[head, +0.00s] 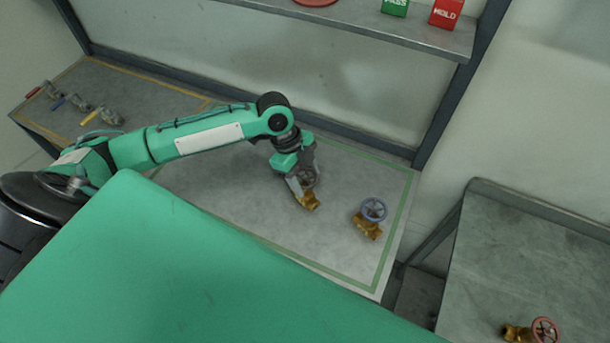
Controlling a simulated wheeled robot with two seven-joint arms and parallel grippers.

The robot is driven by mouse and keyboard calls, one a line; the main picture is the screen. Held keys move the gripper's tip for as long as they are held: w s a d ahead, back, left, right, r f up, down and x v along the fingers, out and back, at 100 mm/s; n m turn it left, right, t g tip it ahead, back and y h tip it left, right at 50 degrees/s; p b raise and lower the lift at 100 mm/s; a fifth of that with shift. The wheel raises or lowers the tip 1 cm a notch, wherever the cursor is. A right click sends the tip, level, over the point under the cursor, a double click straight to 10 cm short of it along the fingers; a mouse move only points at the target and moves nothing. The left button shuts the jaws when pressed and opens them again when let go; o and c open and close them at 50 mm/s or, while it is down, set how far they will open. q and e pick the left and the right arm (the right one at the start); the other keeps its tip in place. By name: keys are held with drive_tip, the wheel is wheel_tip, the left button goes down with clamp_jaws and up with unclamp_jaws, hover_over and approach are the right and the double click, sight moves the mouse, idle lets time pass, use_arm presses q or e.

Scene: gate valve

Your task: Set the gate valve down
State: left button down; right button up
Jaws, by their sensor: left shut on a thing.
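My left gripper (303,184) is over the bench, inside the green-outlined area, and is shut on a gate valve. The brass body of the held gate valve (308,201) shows below the fingers. Its handwheel is mostly hidden by the gripper. I cannot tell whether the valve touches the bench top. A second brass gate valve with a blue-grey handwheel (372,216) stands to the right, apart from the gripper, inside the same green outline. My right gripper is not in view.
A third valve with a red handwheel (543,330) is on a separate grey table (530,240) at the right. Several small valves with coloured handles (80,104) lie at the bench's left end. A shelf (400,35) with a green PASS block (395,7) and red HOLD block (446,13) overhangs the back.

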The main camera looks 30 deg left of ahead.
use_arm(q)
drive_tip(key=shift+f, duration=0.55)
drive_tip(key=shift+f, duration=0.1)
drive_tip(key=shift+c, duration=2.2)
unclamp_jaws()
drive_tip(key=b+v, duration=0.4)
drive_tip(key=v, duration=0.8)
